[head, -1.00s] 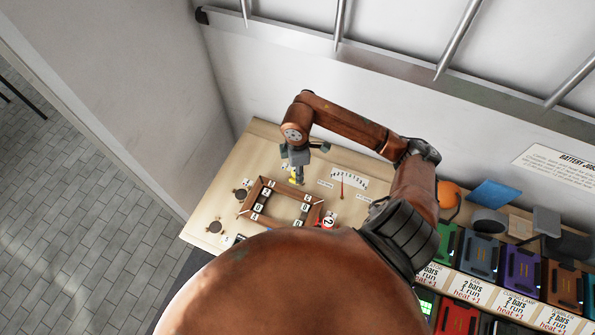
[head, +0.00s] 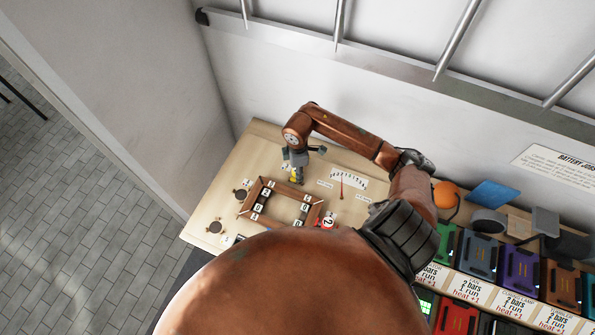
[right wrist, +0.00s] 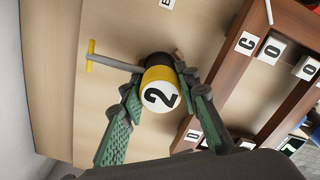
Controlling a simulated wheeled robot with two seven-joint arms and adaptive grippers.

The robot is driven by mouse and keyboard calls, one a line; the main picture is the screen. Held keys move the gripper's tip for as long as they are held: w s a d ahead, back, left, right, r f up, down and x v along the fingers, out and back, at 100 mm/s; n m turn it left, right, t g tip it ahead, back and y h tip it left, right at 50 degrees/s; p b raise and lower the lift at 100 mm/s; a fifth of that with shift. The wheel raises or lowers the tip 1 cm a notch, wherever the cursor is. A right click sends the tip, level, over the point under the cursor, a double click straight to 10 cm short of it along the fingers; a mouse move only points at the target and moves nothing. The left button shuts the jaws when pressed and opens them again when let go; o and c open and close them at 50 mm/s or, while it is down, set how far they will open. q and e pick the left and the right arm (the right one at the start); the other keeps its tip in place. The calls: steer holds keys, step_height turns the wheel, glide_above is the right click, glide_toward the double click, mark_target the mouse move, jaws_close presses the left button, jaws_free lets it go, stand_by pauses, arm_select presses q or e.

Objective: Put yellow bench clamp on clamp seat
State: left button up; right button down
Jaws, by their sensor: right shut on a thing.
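The yellow bench clamp (right wrist: 160,90) is between the green fingers of my right gripper (right wrist: 165,105) in the right wrist view. It has a white round face marked 2, a black collar and a grey bar ending in a yellow crosspiece. In the head view the clamp (head: 297,176) is a small yellow shape under my right gripper (head: 300,160), just behind the wooden frame. Whether its lower end touches the bench cannot be told. Two dark round fittings (head: 241,194) (head: 214,227) are at the bench's left; I cannot tell which place is the clamp seat. My left gripper is not in view.
A wooden frame (head: 248,203) with numbered and lettered tiles lies close in front of the clamp. Coloured battery-like boxes (head: 480,256) line the right. A wall stands behind.

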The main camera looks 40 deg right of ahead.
steer(key=c, duration=1.5)
jaws_free()
steer(key=shift+f, duration=0.15)
steer(key=shift+o, duration=0.2)
step_height(320, 180, up, 12)
steer(key=shift+r, duration=0.2)
